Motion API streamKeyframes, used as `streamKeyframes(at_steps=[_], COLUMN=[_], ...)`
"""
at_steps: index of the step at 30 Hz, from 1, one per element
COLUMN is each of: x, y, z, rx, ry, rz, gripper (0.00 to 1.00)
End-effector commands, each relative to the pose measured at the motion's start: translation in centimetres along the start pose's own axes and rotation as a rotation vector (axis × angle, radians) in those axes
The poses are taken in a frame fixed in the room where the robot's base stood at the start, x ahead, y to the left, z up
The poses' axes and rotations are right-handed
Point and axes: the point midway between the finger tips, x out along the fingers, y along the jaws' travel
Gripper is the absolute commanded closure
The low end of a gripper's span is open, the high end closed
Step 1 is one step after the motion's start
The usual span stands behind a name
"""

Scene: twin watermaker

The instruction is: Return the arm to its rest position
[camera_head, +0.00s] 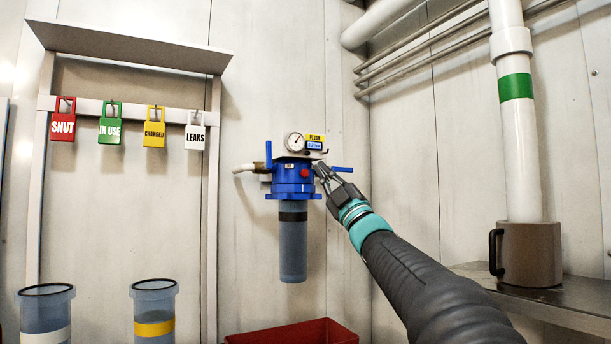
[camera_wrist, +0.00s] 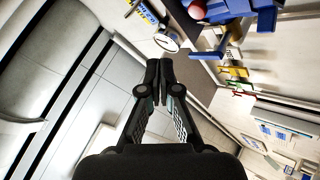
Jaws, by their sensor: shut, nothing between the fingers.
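My gripper (camera_head: 322,171) is at the end of my arm, which reaches in from the lower right in the head view. Its fingertips are close to the right side of the blue filter head (camera_head: 292,178) on the wall; I cannot tell whether they touch it. In the wrist view my gripper (camera_wrist: 159,68) has its two fingers together with nothing between them. The filter head carries a round gauge (camera_head: 295,142), a small blue display, a red knob and blue valve handles. A grey filter bowl (camera_head: 292,245) hangs below it.
A rack holds red (camera_head: 63,119), green (camera_head: 110,124), yellow (camera_head: 154,127) and white (camera_head: 195,131) tags at left. Two clear canisters (camera_head: 46,310) (camera_head: 154,308) stand below. A red bin (camera_head: 300,332) lies under the filter. A brown mug-like container (camera_head: 529,253) sits on the right shelf.

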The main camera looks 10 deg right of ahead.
Motion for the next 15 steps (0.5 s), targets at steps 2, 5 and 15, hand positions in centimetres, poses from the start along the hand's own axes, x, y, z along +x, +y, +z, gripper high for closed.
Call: streamKeyframes(at_steps=[2,5,15], x=[0.0,0.0,-0.2], y=[0.0,0.0,-0.3], z=[0.0,0.0,2.6], rx=[0.0,0.0,0.026], ry=[0.0,0.0,-0.116], rz=[0.0,0.0,-0.008], gripper=[1.0,1.0,1.0])
